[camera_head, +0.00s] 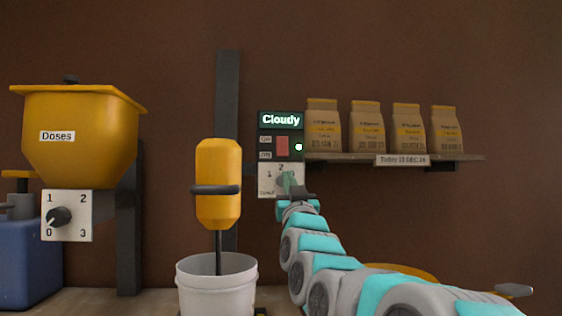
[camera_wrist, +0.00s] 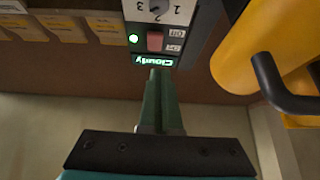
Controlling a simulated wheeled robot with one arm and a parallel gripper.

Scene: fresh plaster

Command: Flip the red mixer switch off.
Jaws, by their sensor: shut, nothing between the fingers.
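The red mixer switch (camera_head: 282,147) sits on a dark control panel on the wall, under a lit display (camera_head: 281,120) reading "Cloudy". A lit green lamp (camera_head: 298,147) is to its right. The switch also shows, upside down, in the wrist view (camera_wrist: 155,41), as does the lamp (camera_wrist: 133,39). Two small labels stand beside the switch; its tilt is too small to tell. My gripper (camera_head: 287,183) is shut and empty, in front of the dial plate below the switch in the head view. In the wrist view its fingertips (camera_wrist: 160,72) appear just at the display's edge.
A yellow mixer (camera_head: 218,180) hangs over a white bucket (camera_head: 217,285) left of the panel. A yellow "Doses" hopper (camera_head: 85,130) is at far left. A shelf (camera_head: 450,157) with several bags is at right. A dial (camera_head: 281,180) sits below the switch.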

